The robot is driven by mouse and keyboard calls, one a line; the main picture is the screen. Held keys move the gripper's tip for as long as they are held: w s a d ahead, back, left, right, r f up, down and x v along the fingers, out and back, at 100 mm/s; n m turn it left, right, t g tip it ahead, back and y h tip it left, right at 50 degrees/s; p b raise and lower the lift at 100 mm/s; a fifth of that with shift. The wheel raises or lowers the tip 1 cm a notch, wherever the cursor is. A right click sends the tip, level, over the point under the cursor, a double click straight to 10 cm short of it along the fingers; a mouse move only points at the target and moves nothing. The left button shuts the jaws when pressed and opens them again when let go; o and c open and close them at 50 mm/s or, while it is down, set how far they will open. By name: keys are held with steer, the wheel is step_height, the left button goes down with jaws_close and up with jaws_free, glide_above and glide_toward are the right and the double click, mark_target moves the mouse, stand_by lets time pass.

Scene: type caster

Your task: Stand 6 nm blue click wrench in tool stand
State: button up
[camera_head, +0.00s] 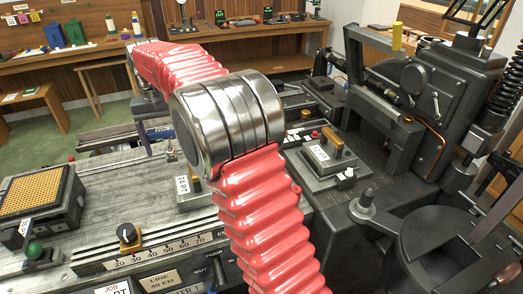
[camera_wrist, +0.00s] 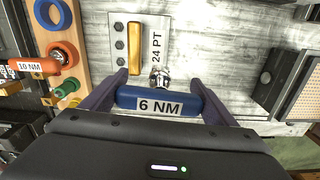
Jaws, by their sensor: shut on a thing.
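In the wrist view, the blue wrench (camera_wrist: 128,97) has a white "6 NM" label facing the camera. My gripper (camera_wrist: 158,86) is shut on its blue handle, which lies crosswise between the two dark fingers. A small metal part shows just beyond the handle. A wooden board with coloured rings (camera_wrist: 82,64), seemingly the tool stand, is at the upper left, apart from the held wrench. An orange "10 NM" wrench (camera_wrist: 48,66) is at this board, with blue and green round parts near it. In the head view, my red-sleeved arm hides much of the middle, and I cannot make out the gripper.
A "24 PT" plate (camera_wrist: 118,21) with a brass bar lies beyond the gripper on the grey bench top (camera_wrist: 220,50). A framed block (camera_wrist: 297,90) stands at right. In the head view, dark machinery (camera_head: 425,85) fills the right side and an orange-topped block (camera_head: 38,190) sits left.

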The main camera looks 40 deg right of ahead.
steer(key=s+d+f+m, duration=0.1)
steer(key=s+d+m, duration=0.1)
steer(key=s+d, duration=0.5)
steer(key=s+d+f+m, duration=0.2)
steer(key=s+d, duration=0.6)
steer(key=d, duration=0.6)
steer(key=shift+s+d+m, duration=0.25)
steer(key=shift+d+m, duration=0.15)
steer(key=shift+m, duration=0.2)
steer(key=shift+a+f, duration=0.1)
steer(key=shift+f, duration=0.15)
steer(key=shift+f, duration=3.1)
steer(key=shift+s+f, duration=0.1)
steer(key=shift+f, duration=0.2)
